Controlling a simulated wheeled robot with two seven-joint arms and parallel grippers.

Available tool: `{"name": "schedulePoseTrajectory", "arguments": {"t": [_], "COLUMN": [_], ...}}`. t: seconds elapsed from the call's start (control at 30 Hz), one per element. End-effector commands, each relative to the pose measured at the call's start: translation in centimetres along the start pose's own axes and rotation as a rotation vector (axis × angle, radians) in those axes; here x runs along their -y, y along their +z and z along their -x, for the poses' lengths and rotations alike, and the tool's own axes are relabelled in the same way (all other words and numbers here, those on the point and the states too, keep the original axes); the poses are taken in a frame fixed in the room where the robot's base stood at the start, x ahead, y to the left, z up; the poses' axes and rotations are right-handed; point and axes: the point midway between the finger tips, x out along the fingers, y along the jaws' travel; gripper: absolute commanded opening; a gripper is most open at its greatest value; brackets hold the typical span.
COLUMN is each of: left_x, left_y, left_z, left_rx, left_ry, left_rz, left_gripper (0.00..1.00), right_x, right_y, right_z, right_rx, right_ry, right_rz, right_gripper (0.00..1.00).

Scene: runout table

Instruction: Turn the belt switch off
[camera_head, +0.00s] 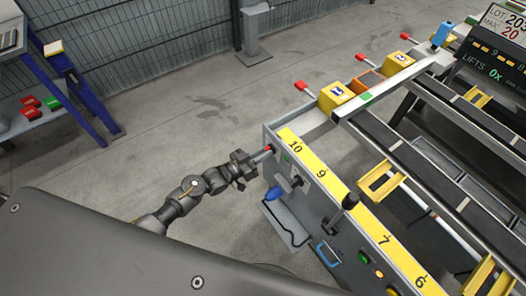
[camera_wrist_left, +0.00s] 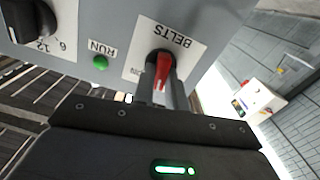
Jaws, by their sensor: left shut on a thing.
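The belt switch is a red lever (camera_wrist_left: 164,66) on a white plate marked BELTS (camera_wrist_left: 188,42), on the grey panel at the end of the table. In the head view its red tip (camera_head: 269,147) shows near the panel's top left corner. My left gripper (camera_wrist_left: 160,84) is shut on the red lever, with a finger on each side. In the head view the left gripper (camera_head: 262,156) reaches the panel from the left. The fingers partly hide the plate, and its lower lettering is not fully readable. My right gripper is in neither view.
A green RUN lamp (camera_wrist_left: 100,63) and a black knob (camera_wrist_left: 28,20) sit beside the switch. A black-knobbed lever (camera_head: 350,201), a blue handle (camera_head: 327,254) and a blue item (camera_head: 273,194) are along the panel. The floor (camera_head: 190,120) left of the table is clear.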

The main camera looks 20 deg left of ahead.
Motion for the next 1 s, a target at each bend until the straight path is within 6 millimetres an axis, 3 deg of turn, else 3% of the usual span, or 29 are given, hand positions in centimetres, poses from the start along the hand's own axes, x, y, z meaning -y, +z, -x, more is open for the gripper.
{"name": "schedulePoseTrajectory", "arguments": {"t": [0.5, 1.0], "left_x": [0.2, 0.3], "left_y": [-0.1, 0.1], "left_z": [0.0, 0.0], "left_rx": [0.000, 0.001], "left_ry": [-0.001, -0.001], "left_rz": [0.441, 0.616], "left_gripper": [0.00, 0.00], "right_x": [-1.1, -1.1], "right_y": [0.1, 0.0], "right_z": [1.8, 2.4], "right_rx": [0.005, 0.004], "right_ry": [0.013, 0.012], "right_rz": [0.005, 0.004], "right_gripper": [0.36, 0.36]}}
